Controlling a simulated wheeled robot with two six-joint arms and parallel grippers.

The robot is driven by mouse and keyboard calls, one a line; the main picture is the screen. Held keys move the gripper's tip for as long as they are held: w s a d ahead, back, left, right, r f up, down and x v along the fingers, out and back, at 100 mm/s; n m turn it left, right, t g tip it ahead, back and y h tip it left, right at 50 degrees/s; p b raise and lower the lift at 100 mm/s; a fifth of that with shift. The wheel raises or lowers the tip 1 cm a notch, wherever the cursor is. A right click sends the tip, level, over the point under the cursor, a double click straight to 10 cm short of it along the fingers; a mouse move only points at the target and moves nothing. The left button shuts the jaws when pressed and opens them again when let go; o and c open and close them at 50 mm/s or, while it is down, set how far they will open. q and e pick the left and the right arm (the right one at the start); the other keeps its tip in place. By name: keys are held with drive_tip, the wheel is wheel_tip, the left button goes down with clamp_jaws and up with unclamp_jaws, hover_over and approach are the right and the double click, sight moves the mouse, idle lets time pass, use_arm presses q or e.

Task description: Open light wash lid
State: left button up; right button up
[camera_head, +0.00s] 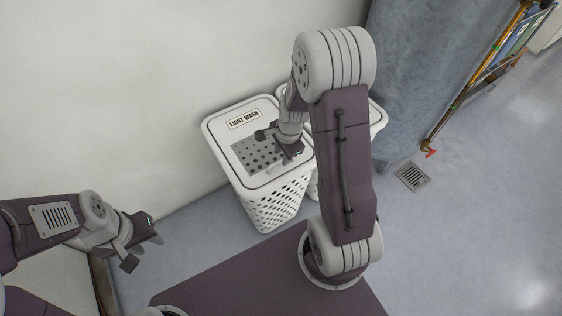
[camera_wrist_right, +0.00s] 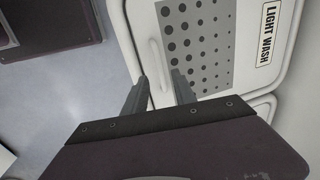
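The light wash hamper is a white basket with perforated sides (camera_head: 265,208). Its white lid (camera_head: 216,126) is shut and has a grey dotted panel and a "LIGHT WASH" label (camera_head: 243,119). In the right wrist view the lid (camera_wrist_right: 143,18) shows a slim white handle (camera_wrist_right: 155,57) near its edge. My right gripper (camera_head: 277,144) is over the lid, with its fingers apart and empty. In the wrist view its fingertips (camera_wrist_right: 160,82) are close to the handle's near end; contact cannot be told. My left gripper (camera_head: 143,244) is open and empty at the lower left, away from the hamper.
A second white hamper (camera_head: 378,115) stands right beside the first, mostly hidden behind my right arm. A white wall is behind the hampers. A grey-blue column (camera_head: 415,60), a floor drain (camera_head: 412,176) and a rack (camera_head: 490,65) are at the right.

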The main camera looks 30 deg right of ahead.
sight(281, 158)
drive_tip(key=f, duration=0.2)
drive_tip(key=w+f+b, duration=0.1)
drive_tip(key=shift+f, duration=0.35)
clamp_jaws()
idle(1.1)
